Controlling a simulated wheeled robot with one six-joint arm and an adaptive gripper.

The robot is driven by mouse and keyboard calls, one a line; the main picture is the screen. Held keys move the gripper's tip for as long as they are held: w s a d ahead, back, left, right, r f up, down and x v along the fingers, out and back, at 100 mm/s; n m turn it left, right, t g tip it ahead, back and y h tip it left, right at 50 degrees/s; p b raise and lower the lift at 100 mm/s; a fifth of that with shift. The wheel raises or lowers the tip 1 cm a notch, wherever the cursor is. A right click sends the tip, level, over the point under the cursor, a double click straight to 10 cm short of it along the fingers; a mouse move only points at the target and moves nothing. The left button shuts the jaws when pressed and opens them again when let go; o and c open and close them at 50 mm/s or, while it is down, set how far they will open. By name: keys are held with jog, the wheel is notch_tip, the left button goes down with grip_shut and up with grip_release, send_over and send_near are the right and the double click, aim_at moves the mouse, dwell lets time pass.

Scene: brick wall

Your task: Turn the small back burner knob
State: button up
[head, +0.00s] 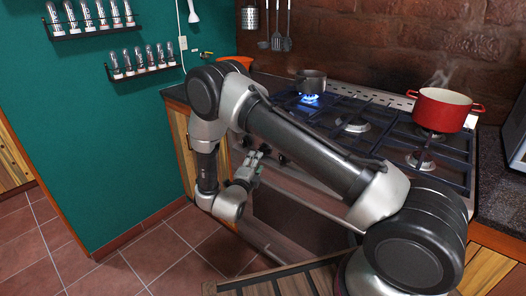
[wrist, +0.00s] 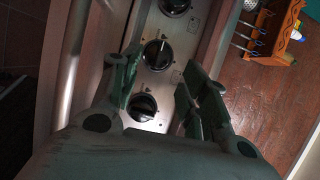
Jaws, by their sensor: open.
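Three black round knobs show in the wrist view on the stove's pale front panel: an upper knob (wrist: 175,6) cut by the top edge, a middle knob (wrist: 158,54) and a lower knob (wrist: 143,106). I cannot tell which one belongs to the small back burner. My gripper (wrist: 157,78) is open and empty, its green fingers on either side of the middle and lower knobs. I cannot see that it touches a knob. In the head view my gripper (head: 256,162) is at the stove front, and one dark knob (head: 283,160) shows beside it.
A grey pot (head: 311,80) stands over a blue flame (head: 311,98) at the back left of the cooktop. A steaming red pot (head: 442,110) stands at the right. A teal wall (head: 115,140) is left of the stove. My arm hides much of the stove front.

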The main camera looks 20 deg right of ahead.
jog(key=x, duration=0.8)
jog(key=shift+a, duration=0.15)
jog(key=c, duration=0.7)
